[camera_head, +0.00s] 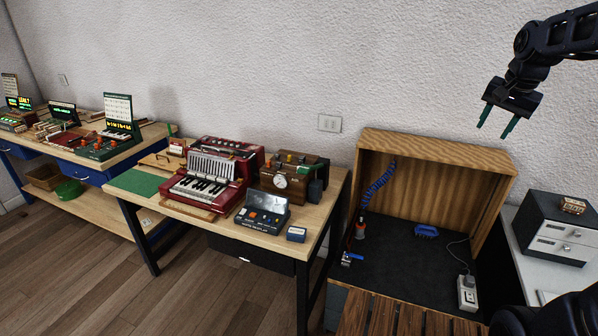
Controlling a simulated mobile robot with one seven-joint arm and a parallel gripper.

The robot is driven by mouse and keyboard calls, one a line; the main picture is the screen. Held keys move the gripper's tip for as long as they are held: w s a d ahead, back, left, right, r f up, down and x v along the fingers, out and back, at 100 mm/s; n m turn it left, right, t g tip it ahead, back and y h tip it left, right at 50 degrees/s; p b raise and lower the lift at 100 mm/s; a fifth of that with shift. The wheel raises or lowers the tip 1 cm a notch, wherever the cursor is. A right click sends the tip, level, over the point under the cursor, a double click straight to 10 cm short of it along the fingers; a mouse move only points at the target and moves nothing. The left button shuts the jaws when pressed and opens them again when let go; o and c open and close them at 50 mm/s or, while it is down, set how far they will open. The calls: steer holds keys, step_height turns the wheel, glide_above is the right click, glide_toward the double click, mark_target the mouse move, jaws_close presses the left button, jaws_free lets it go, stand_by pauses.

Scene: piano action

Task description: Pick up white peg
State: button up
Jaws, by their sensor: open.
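I cannot make out a white peg anywhere in the head view; it may be hidden or too small to tell. My gripper (494,132) is at the upper right, in front of the bare white wall. Its two green-tipped fingers point down and are apart, with nothing between them. It is high above the open wooden box and touches nothing. A red accordion-like instrument (207,182) with black and white keys sits on the middle workbench (213,223).
Beside the instrument stand a brown gauge box (282,181), a blue-grey panel (263,213) and a small blue box (296,234). The open wooden box (495,160) holds a blue coil (378,184) and a power strip (467,292). A drawer cabinet (552,228) stands right.

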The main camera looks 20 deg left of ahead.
steer(key=w+a+f+m+g, duration=0.1)
steer(key=w+a+f+m, duration=0.15)
steer(key=w+a, duration=0.95)
steer(key=w+a+f+m+g, duration=0.15)
steer(key=w+a+m, duration=0.25)
steer(key=w+a, duration=0.75)
steer(key=a+f+m, duration=0.1)
steer(key=a+f, duration=0.2)
steer(key=a, duration=0.3)
steer(key=s+a+f+m, duration=0.1)
steer(key=a+f, duration=0.2)
steer(key=a, duration=0.4)
steer(key=a+f+m, duration=0.1)
steer(key=a+f, duration=0.1)
steer(key=a, duration=0.4)
steer(key=s+a+f+m, duration=0.1)
steer(key=a+f, duration=0.5)
steer(key=s+a+f+m, duration=0.1)
steer(key=a+f, duration=0.5)
steer(key=s+a+f+m+h, duration=0.1)
steer(key=a+f, duration=0.5)
steer(key=shift+s+f+g, duration=0.15)
steer(key=shift+g, duration=0.2)
steer(key=shift+s+d+f, duration=0.1)
steer(key=shift+s+f, duration=0.1)
steer(key=shift+f, duration=1.2)
steer(key=shift+s+d+f, duration=0.1)
steer(key=shift+s+f, duration=0.1)
steer(key=shift+f, duration=1.15)
jaws_close()
